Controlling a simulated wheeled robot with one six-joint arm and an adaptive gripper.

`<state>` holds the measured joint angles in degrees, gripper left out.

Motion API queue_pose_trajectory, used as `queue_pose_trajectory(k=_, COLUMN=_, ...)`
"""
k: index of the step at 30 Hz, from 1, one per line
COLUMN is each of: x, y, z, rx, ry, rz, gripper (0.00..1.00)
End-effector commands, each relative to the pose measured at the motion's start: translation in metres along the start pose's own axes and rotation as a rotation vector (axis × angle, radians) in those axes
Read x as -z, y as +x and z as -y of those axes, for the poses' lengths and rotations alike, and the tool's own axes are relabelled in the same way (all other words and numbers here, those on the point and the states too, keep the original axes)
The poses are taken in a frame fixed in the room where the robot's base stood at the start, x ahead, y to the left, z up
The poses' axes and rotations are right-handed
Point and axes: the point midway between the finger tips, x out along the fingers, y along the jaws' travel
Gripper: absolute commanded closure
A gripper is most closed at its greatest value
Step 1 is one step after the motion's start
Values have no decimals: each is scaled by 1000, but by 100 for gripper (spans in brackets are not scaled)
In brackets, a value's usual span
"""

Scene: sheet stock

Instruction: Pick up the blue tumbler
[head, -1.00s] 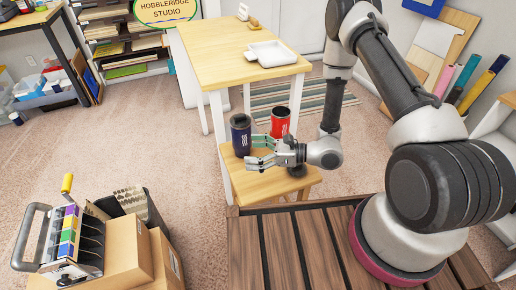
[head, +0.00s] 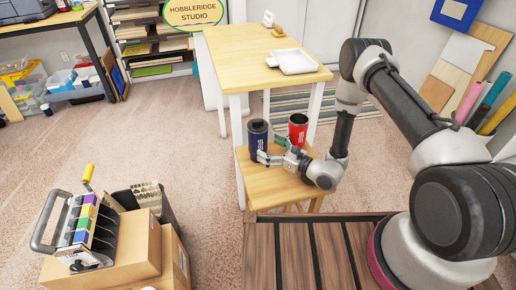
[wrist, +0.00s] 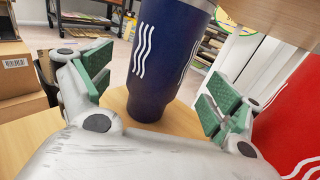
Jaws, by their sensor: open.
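The blue tumbler (head: 258,142) stands upright on a low wooden stool (head: 262,190). It is dark blue with white wavy lines, and in the wrist view the tumbler (wrist: 168,55) fills the upper middle, its top cut off. My gripper (head: 269,157) is low beside the tumbler, at its right front in the head view. In the wrist view my gripper (wrist: 158,95) is open, with one green-padded finger on either side of the tumbler's lower part. Gaps show between the pads and the tumbler, and nothing is held.
A red tumbler (head: 297,133) stands close to the right of the blue one; it also shows at the wrist view's right edge (wrist: 292,125). A taller table (head: 240,62) with a white tray (head: 291,61) rises behind. Cardboard boxes (head: 140,243) stand at the front left.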

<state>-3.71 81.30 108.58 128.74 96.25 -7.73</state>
Motion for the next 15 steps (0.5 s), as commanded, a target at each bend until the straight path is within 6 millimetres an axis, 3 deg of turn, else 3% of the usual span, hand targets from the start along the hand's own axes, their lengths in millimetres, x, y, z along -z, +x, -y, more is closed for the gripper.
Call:
queue_pose_trajectory(k=9, x=-1, y=43, z=-2, rx=-5, ry=-2, rz=1, gripper=9)
queue_pose_trajectory(k=15, x=0, y=48, z=0, rx=-1, ry=1, rz=-1, gripper=9)
